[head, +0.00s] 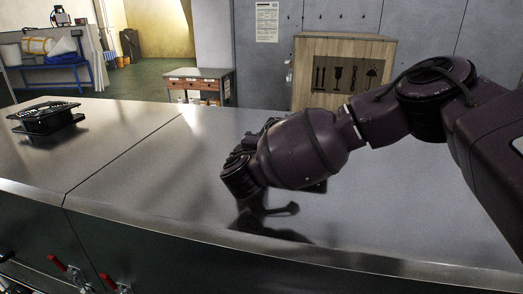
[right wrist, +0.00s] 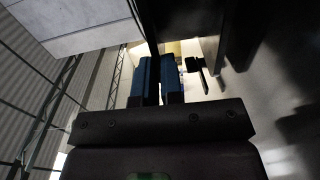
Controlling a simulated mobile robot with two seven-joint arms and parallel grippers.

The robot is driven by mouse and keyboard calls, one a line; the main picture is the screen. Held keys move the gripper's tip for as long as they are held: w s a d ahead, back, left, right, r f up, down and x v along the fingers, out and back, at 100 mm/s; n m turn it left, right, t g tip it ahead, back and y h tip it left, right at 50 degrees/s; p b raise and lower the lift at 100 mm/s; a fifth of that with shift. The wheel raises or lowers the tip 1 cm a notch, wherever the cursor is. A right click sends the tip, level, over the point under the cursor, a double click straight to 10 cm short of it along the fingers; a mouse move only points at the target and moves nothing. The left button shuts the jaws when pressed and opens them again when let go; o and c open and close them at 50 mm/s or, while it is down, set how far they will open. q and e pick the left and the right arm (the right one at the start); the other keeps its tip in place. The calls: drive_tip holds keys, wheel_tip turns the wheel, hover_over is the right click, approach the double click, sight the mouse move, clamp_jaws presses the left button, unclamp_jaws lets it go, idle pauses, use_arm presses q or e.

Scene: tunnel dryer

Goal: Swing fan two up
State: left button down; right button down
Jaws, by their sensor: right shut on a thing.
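A black round-grilled fan (head: 45,117) sits raised on the metal dryer top (head: 130,120) at the left of the head view. I cannot tell whether it is fan two. My right arm reaches in from the right over the dryer top, and its gripper is mostly hidden behind my own wrist in the head view. In the right wrist view my right gripper (right wrist: 158,78) has its two blue fingers closed on a thin dark part (right wrist: 152,38), which is too dark to name. My left gripper is not in view.
Red-handled latches (head: 57,263) show on the dryer's front side at the lower left. A wooden crate (head: 345,60) and a small table (head: 198,78) stand behind the dryer. The dryer top between the fan and my arm is clear.

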drive_tip(key=shift+w+d+r+g+b, duration=0.1)
drive_tip(key=shift+w+r+g+b, duration=0.1)
drive_tip(key=shift+r+b, duration=0.25)
drive_tip(key=shift+w+d+r+g+b, duration=0.1)
drive_tip(key=shift+w+r+g+b, duration=0.15)
drive_tip(key=shift+r, duration=0.2)
drive_tip(key=shift+w+d+r, duration=0.1)
drive_tip(key=shift+w+r, duration=0.15)
drive_tip(key=shift+r, duration=0.5)
drive_tip(key=shift+w+d+r, duration=0.1)
drive_tip(key=shift+w+r, duration=0.15)
drive_tip(key=shift+r, duration=0.5)
drive_tip(key=w+r, duration=0.2)
drive_tip(key=r, duration=0.1)
drive_tip(key=w+d+r, duration=0.1)
drive_tip(key=shift+w+r, duration=0.15)
drive_tip(key=shift+r, duration=0.25)
drive_tip(key=shift+w+d+r+p, duration=0.2)
drive_tip(key=shift+w+r+p, duration=0.1)
drive_tip(key=shift+w+r, duration=0.4)
drive_tip(key=c, duration=1.3)
unclamp_jaws()
drive_tip(key=shift+s, duration=0.1)
drive_tip(key=shift+o, duration=0.2)
drive_tip(key=shift+f, duration=0.1)
